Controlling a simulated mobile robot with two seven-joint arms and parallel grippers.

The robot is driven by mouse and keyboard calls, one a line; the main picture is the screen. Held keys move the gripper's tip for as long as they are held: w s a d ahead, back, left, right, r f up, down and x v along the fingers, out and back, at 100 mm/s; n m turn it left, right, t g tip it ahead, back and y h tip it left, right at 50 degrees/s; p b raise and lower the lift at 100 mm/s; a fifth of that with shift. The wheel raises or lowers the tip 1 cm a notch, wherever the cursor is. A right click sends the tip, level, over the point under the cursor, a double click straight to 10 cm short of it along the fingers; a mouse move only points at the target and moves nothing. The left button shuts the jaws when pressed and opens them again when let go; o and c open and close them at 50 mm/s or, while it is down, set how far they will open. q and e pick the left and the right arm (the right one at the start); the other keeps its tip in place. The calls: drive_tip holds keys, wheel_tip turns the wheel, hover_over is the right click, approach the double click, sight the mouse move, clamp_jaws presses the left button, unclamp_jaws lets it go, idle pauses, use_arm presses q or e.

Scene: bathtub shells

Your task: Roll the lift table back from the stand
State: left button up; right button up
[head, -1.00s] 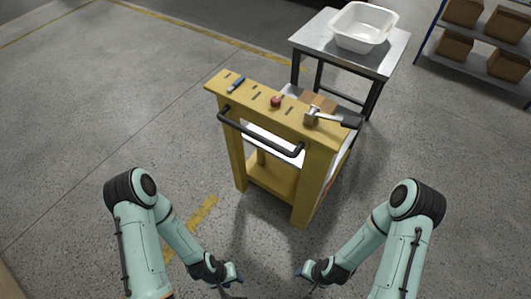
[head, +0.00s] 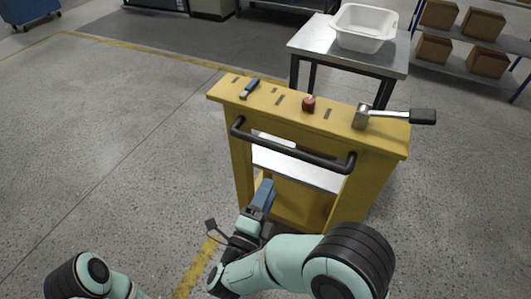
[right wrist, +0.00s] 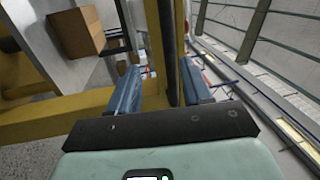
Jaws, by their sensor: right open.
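The yellow lift table (head: 385,165) stands upright in front of me, with a black bar handle (head: 290,150) across its near side. The grey metal stand (head: 308,43) is behind it, with a white tub (head: 350,28) on top. My right gripper (head: 265,190) is just below the handle, pointing up and forward. In the right wrist view its two blue fingers (right wrist: 160,88) are apart, and a dark bar lies ahead between them; I cannot tell whether it touches. My left arm shows only at the lower left; its gripper is out of view.
A shelf with cardboard boxes (head: 433,48) stands at the back right. The floor (head: 90,150) to the left is clear.

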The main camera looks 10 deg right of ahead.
sight(287, 150)
drive_tip(key=shift+m+h, duration=0.4)
drive_tip(key=shift+m, duration=0.1)
drive_tip(key=x, duration=0.8)
drive_tip(key=r+x, duration=0.1)
drive_tip(key=x, duration=0.4)
drive_tip(key=shift+s+a, duration=0.1)
drive_tip(key=shift+s, duration=0.05)
clamp_jaws()
